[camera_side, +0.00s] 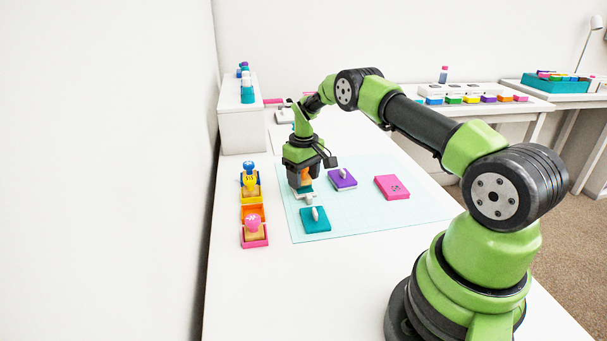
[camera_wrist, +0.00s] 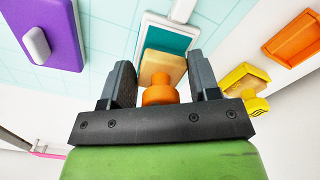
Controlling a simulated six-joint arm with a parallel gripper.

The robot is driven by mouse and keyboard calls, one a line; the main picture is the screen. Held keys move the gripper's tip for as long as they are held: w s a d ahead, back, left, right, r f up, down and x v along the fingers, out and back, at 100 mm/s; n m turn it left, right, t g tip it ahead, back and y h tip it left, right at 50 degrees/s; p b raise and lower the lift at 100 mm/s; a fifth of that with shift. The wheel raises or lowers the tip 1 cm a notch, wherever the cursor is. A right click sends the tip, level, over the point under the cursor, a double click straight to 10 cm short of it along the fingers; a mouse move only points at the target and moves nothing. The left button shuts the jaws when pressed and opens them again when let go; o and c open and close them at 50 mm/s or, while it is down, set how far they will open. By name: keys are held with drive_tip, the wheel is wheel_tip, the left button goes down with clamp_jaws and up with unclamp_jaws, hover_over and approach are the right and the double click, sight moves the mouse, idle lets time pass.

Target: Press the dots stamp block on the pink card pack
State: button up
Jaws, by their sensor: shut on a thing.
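My gripper (camera_side: 302,180) is shut on an orange-handled stamp block (camera_wrist: 162,72) with a wooden body. Its stamping face is turned away, so I cannot see its pattern. The block is over a white-rimmed teal pad (camera_wrist: 188,36) on the cutting mat; I cannot tell whether it touches the pad. The pink card pack (camera_side: 392,187) lies flat on the mat to the right of my gripper, with small dark marks on it. The pink pack is not in the wrist view.
A purple block (camera_side: 342,179) and a teal block (camera_side: 316,220), each with a white grip, lie near my gripper. A row of coloured holders along the left includes an orange one (camera_side: 252,212), empty in the wrist view, and a pink-handled stamp (camera_side: 252,223).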

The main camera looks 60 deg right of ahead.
drive_tip(key=shift+f, duration=0.5)
idle(0.7)
drive_tip(key=shift+r, duration=0.75)
drive_tip(key=shift+f, duration=0.75)
idle(0.8)
drive_tip(key=shift+r, duration=0.1)
drive_tip(key=shift+r, duration=0.65)
drive_tip(key=shift+f, duration=0.65)
